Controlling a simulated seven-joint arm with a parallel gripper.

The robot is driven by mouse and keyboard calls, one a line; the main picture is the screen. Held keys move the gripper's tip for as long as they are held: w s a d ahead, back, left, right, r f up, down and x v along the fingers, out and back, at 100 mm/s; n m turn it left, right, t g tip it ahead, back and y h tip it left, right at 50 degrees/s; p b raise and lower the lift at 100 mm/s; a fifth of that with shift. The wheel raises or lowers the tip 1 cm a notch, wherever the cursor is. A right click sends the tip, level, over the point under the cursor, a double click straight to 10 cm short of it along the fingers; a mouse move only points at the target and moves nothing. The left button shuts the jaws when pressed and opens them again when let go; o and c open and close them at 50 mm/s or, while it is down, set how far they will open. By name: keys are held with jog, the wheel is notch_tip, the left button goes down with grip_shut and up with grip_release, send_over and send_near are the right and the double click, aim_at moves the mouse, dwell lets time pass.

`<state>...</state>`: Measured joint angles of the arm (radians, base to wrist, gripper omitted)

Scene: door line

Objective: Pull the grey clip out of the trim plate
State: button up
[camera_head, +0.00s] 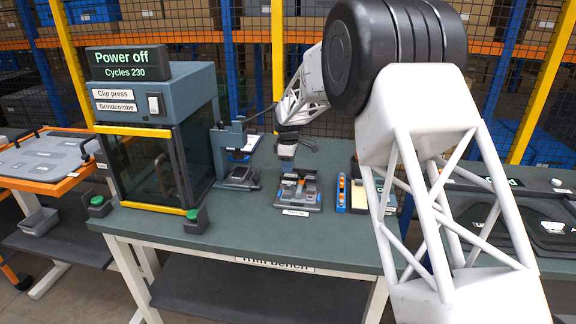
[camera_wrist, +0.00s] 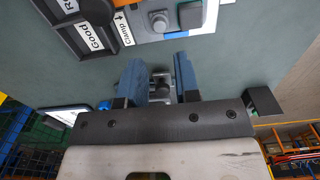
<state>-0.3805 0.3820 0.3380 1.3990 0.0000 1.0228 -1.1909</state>
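My gripper (camera_head: 287,150) hangs above the bench, over the back of a small grey fixture (camera_head: 312,198). In the wrist view its two blue-grey fingers (camera_wrist: 160,62) stand apart. A small grey part (camera_wrist: 161,90) shows between them. I cannot tell whether it is the clip, nor whether the fingers press on it. The fixture also shows at the top of the wrist view, with a "Clamp" label (camera_wrist: 123,28) and a grey knob (camera_wrist: 159,21). The trim plate is too small to make out for certain in either view.
A clip press (camera_head: 150,140) reading "Power off" stands at the left, with a small hand press (camera_head: 238,160) beside it. A dark tray marked "Good" (camera_wrist: 88,37) lies beside the fixture. A blue-and-orange holder (camera_head: 341,192) stands right of it. The bench front (camera_head: 240,235) is clear.

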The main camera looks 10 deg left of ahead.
jog(key=shift+f, duration=0.1)
jog(key=shift+f, duration=3.8)
grip_shut()
jog(key=shift+f, duration=0.1)
jog(key=shift+r, duration=3)
dwell(0.6)
